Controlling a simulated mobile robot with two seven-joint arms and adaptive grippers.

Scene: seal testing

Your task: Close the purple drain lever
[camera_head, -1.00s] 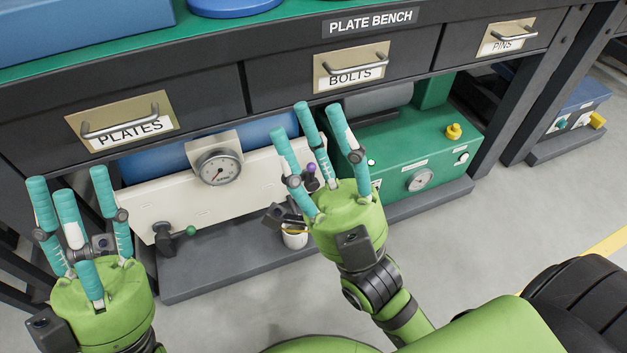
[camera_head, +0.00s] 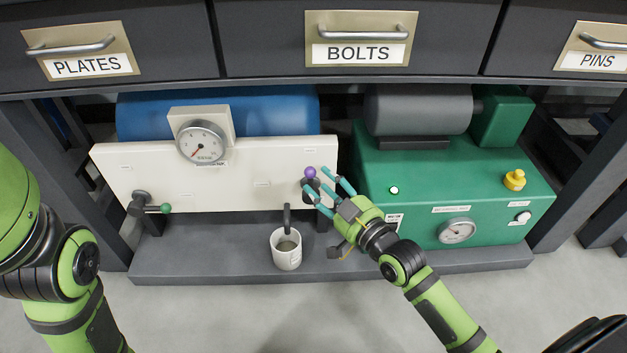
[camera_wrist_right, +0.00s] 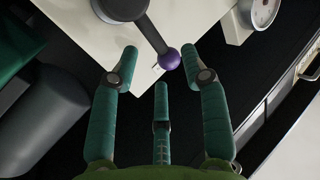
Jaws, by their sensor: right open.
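The purple drain lever has a dark arm and a purple ball knob (camera_head: 310,172) at the right end of the cream panel (camera_head: 230,188). In the head view the knob is at the top, so the lever points up. My right gripper (camera_head: 328,187) is open, its teal fingers beside the lever. In the right wrist view the purple knob (camera_wrist_right: 169,58) lies just beyond and between the open fingertips (camera_wrist_right: 163,70); I cannot tell if any finger touches it. The gripper hides part of the lever's pivot in the head view. My left arm shows at the left edge; its gripper is out of view.
A green-knobbed lever (camera_head: 165,208) is at the panel's left end. A white cup (camera_head: 286,250) stands under a dark spout (camera_head: 287,218). A green unit (camera_head: 450,190) with a yellow knob (camera_head: 514,180) is on the right. Drawers overhang above.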

